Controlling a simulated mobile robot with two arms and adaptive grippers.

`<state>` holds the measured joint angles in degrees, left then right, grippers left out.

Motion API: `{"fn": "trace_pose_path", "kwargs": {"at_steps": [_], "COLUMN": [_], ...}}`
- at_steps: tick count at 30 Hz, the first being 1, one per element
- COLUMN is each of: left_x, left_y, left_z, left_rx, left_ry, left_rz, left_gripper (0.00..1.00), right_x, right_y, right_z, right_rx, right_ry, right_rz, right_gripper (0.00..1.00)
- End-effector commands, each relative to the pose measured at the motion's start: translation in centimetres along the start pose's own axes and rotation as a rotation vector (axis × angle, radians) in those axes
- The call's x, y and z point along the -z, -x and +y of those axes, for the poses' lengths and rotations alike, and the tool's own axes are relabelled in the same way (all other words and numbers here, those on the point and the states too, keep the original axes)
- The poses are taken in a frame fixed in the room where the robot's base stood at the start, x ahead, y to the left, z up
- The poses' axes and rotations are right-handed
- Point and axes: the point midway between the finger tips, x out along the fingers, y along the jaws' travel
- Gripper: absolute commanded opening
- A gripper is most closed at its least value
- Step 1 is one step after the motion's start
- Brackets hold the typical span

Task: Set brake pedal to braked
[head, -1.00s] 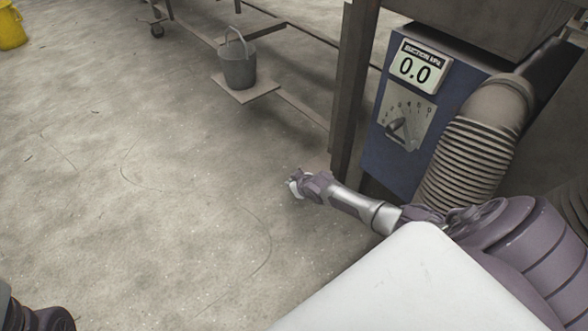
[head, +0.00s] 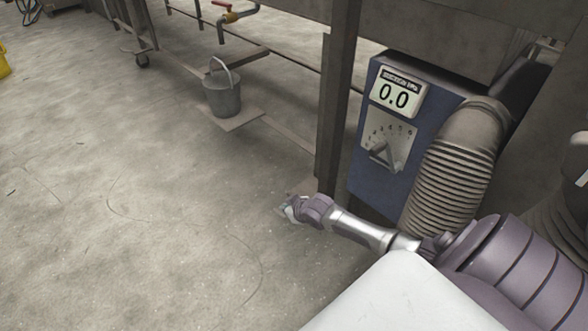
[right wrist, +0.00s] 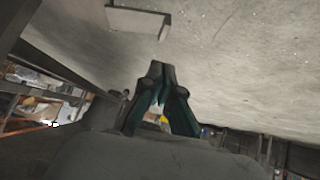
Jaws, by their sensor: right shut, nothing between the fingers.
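No part is plainly marked as the brake pedal. A small brownish flat piece (head: 300,188) lies low behind my right gripper, by the foot of the dark post; I cannot tell if it is the pedal. My right gripper (head: 288,212) is low over the floor, left of the post, shut and empty. In the right wrist view its closed fingers (right wrist: 160,72) point at the concrete. A flat pale block (right wrist: 138,18) shows beyond the fingertips there, apart from them. My left gripper is not in view.
A blue control box (head: 375,135) reads 0.0 above a dial (head: 385,145). A ribbed hose (head: 455,165) runs beside it. A grey bucket (head: 222,95) is over a flat plate (head: 240,121) near the frame.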

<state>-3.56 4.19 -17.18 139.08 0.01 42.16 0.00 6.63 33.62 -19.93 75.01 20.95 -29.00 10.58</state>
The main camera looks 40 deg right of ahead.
Motion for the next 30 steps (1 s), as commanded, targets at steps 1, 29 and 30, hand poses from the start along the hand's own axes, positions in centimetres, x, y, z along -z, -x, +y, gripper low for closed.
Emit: {"fn": "trace_pose_path", "kwargs": {"at_steps": [1,29,30], "left_x": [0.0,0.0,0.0], "left_y": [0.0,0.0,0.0], "left_z": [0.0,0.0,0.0], "left_rx": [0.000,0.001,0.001], "left_ry": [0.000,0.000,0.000], "left_rz": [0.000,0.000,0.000], "left_gripper": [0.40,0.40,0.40], "right_x": [0.0,0.0,0.0], "right_y": [1.1,6.6,6.6], "right_z": [0.0,0.0,0.0], "right_rx": [0.001,0.000,0.000], "right_ry": [0.003,0.000,0.000], "right_rz": [0.001,0.000,0.000], "right_gripper": [0.00,0.00,0.00]}}
